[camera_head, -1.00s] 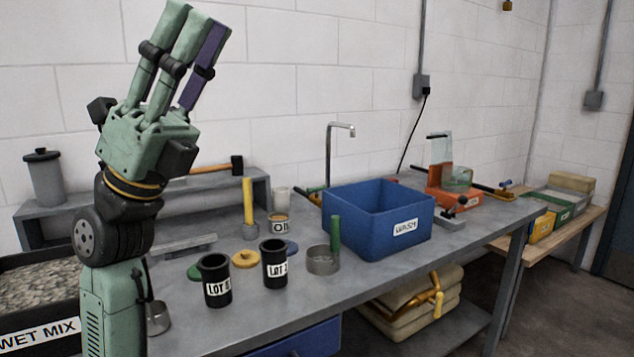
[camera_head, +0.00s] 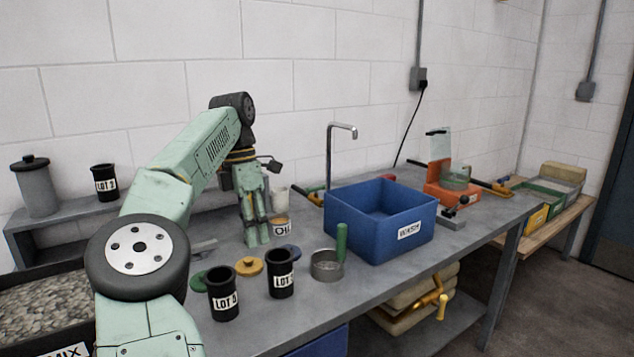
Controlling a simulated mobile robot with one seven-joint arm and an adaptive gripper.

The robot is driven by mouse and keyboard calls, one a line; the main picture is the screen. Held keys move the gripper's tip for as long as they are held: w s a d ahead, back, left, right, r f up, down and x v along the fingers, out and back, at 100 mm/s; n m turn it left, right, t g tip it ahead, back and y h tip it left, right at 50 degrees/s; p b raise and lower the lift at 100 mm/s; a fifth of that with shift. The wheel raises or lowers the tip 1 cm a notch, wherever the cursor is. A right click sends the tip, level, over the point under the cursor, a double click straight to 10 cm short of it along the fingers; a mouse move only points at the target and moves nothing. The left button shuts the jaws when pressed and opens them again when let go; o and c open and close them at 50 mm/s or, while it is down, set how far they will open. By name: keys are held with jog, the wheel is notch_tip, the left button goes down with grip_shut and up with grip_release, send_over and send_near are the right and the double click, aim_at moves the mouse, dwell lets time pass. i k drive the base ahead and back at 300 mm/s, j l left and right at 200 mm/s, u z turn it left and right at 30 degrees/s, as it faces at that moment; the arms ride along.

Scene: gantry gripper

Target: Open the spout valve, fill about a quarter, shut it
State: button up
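A thin grey spout (camera_head: 342,130) rises behind the blue WASH bin (camera_head: 408,252), its bent tip above the bin's back left part. No liquid shows at the spout, and the bin's floor is hidden.
Two black LOT cups (camera_head: 223,302) stand near the bench's front edge, with a yellow disc (camera_head: 249,266) behind. A shallow grey dish (camera_head: 325,266) and green upright handle (camera_head: 341,242) are left of the bin. An orange stand (camera_head: 452,190) is behind right. Sacks with a yellow tap-like piece (camera_head: 440,290) lie below.

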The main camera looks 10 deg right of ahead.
aim_at(322, 188)
jog(key=i+l, duration=0.35)
jog(key=i, duration=0.2)
jog(key=i+l, duration=0.35)
jog(key=i, duration=0.2)
jog(key=i+l, duration=0.35)
jog(key=i, duration=0.2)
